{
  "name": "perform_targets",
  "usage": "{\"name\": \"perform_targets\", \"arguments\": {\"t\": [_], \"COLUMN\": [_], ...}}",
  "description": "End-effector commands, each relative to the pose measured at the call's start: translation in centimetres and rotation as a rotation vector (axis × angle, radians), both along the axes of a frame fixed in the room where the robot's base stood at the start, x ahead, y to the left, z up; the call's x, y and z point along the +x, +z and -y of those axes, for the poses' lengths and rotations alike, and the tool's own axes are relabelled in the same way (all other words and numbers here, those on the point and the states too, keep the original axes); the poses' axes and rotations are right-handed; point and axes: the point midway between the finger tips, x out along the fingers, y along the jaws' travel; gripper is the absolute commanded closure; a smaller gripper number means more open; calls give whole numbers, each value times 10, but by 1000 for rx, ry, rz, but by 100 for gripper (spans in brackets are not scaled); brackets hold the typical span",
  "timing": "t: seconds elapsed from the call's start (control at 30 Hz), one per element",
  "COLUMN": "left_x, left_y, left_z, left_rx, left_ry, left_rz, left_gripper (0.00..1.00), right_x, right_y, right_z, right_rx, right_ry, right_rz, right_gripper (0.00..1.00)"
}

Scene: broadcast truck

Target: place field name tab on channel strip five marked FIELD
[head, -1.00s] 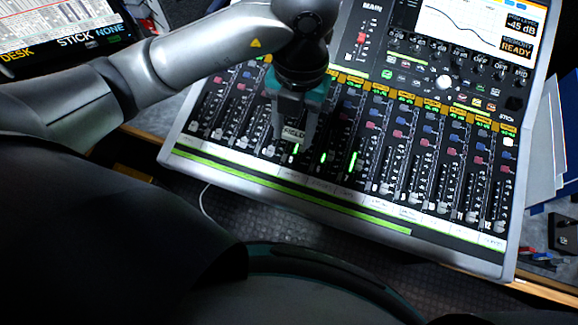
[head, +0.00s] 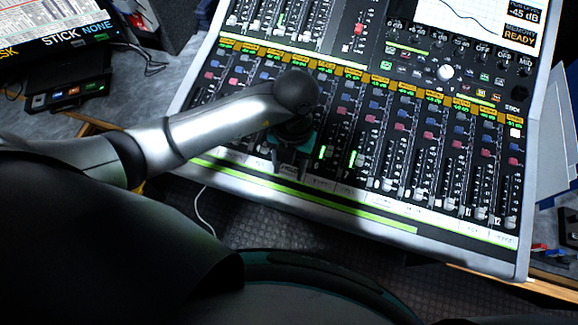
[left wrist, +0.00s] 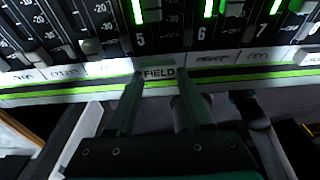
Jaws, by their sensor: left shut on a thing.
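The white FIELD name tab (left wrist: 159,73) shows between the fingertips of my left gripper (left wrist: 158,80) in the left wrist view. My left gripper is shut on it. The tab is at the label strip below the number 5 fader; I cannot tell whether it touches the strip. In the head view my left gripper (head: 290,168) is over the front of the mixing console (head: 330,203), and the tab there is small and dark between the fingers. My right gripper is not in view.
White label strips with handwriting (left wrist: 235,58) lie on both sides of the tab. A green line (head: 320,196) runs along the console's front edge. Faders (head: 388,185) stand close behind the strip. A screen unit (head: 60,30) stands at upper left.

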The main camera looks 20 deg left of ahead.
Motion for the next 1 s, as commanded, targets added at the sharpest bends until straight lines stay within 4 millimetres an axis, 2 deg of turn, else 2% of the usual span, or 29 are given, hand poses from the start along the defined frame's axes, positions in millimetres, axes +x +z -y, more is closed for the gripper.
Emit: {"name": "perform_targets", "arguments": {"t": [0.07, 0.37, 0.4, 0.67, 1.0], "left_x": [0, 0, 0, 0, 2], "left_y": [-7, -8, -8, -7, -1], "left_z": [0, 0, 0, 0, 0], "left_rx": [0, 0, 0, 0, -1], "left_ry": [-1, -1, -1, 0, 0], "left_rz": [1, 2, 2, 2, 4], "left_gripper": [100, 100, 47, 19, 19], "right_x": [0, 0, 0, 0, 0], "right_y": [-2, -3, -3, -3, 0], "right_z": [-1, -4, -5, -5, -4], "right_rx": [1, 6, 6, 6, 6], "right_ry": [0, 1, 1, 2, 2], "right_rz": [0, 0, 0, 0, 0], "right_gripper": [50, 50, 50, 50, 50]}}
